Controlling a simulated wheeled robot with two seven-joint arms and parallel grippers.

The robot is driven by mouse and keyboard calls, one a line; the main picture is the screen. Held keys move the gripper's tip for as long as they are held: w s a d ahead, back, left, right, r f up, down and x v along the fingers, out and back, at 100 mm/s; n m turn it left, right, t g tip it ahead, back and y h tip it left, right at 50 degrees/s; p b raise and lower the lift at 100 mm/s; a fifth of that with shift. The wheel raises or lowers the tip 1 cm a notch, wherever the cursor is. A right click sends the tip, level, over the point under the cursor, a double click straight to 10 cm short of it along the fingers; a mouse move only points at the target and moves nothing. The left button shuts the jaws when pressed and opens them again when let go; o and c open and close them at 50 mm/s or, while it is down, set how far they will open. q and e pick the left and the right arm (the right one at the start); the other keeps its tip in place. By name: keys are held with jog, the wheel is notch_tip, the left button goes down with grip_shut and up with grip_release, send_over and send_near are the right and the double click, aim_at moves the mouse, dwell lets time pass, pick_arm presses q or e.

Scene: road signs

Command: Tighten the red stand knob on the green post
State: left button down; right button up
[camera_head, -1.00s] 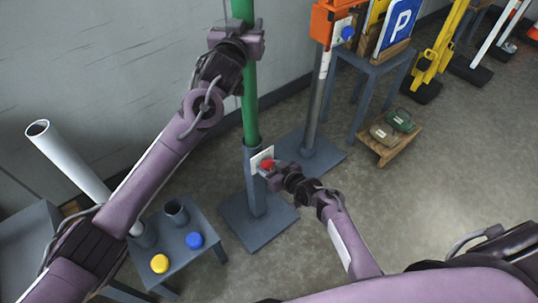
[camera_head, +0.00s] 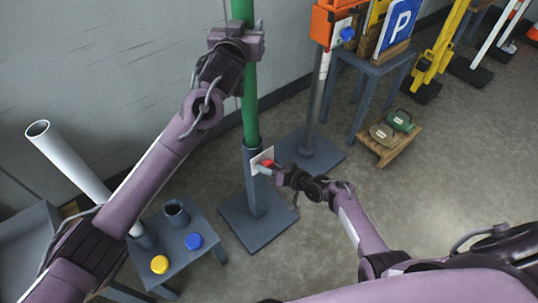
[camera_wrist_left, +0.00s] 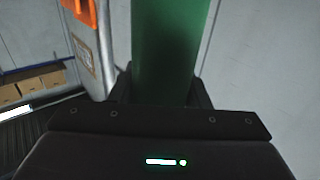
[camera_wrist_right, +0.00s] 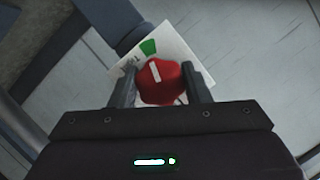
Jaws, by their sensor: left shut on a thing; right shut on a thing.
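The green post (camera_head: 250,105) stands upright in a grey stand (camera_head: 256,190) with a square base; it also fills the middle of the left wrist view (camera_wrist_left: 168,50). My left gripper (camera_head: 243,42) is shut around the post high up. The red knob (camera_head: 267,163) sits at the stand's socket in front of a white card. In the right wrist view the red knob (camera_wrist_right: 161,82) shows a white mark, and the card (camera_wrist_right: 185,50) has a green patch. My right gripper (camera_head: 270,167) is shut on the knob, one finger on each side.
A second grey stand (camera_head: 309,145) with an orange box (camera_head: 328,24) and blue knob stands to the right. A low table (camera_head: 178,235) with a yellow knob, a blue knob and a cup is at the left. A white tube (camera_head: 70,165) leans there.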

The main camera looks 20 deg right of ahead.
jog(key=o, duration=1)
jog(key=v, duration=1.2)
jog(key=shift+d, duration=0.1)
pick_arm(q)
jog(key=c, duration=0.7)
grip_release()
jog(key=shift+s, duration=0.1)
